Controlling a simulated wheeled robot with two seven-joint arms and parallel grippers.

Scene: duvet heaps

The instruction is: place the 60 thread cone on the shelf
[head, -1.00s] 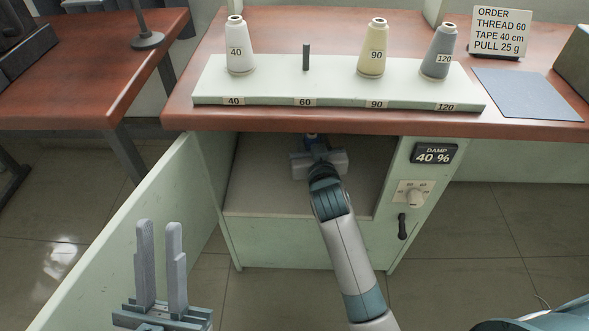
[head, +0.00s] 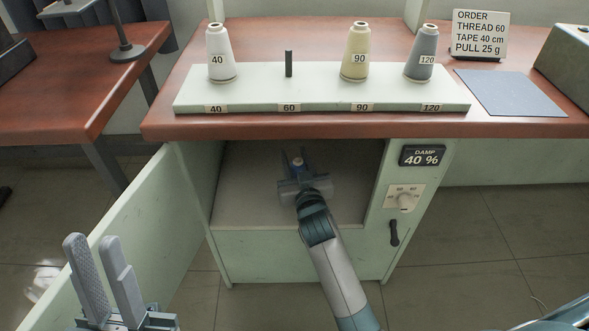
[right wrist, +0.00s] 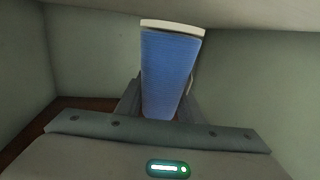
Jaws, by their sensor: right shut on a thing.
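A blue thread cone with a pale end shows large in the right wrist view (right wrist: 166,75), between the fingers of my right gripper. Its label does not show. In the head view my right gripper (head: 293,158) is inside the open cabinet (head: 255,245), shut on the cone (head: 298,163), which is mostly hidden there. The peg board (head: 330,92) on the table has a bare dark peg (head: 289,63) above its 60 label. My left gripper (head: 95,243) is open and empty at the lower left.
White 40 (head: 220,52), cream 90 (head: 356,52) and grey 120 (head: 421,52) cones stand on the board. The open cabinet door (head: 120,240) is at the left. An order sign (head: 479,34) reads THREAD 60. A damp display (head: 422,156) reads 40 %.

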